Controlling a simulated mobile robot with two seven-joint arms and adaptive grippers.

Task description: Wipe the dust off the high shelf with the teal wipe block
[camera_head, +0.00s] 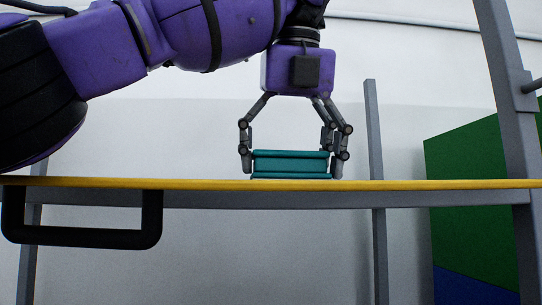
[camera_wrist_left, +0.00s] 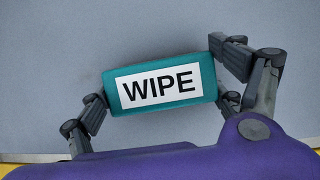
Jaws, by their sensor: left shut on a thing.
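The teal wipe block (camera_head: 290,163) rests on or just above the high shelf (camera_head: 440,185), behind its yellow front edge. My left gripper (camera_head: 294,160) points down from above and is shut on the block, with fingers at both ends. In the left wrist view the block (camera_wrist_left: 188,82) shows a white label reading WIPE, and the left gripper's fingers (camera_wrist_left: 160,95) hold its two ends. The shelf top (camera_wrist_left: 60,60) looks grey there. No distinct dust patch can be made out. My right gripper is not in view.
A black handle-like bracket (camera_head: 82,243) hangs below the shelf edge at the left. Grey uprights (camera_head: 375,140) stand behind the shelf and at the right (camera_head: 505,80). A green and blue panel (camera_head: 470,175) is at the right. The shelf edge right of the block is clear.

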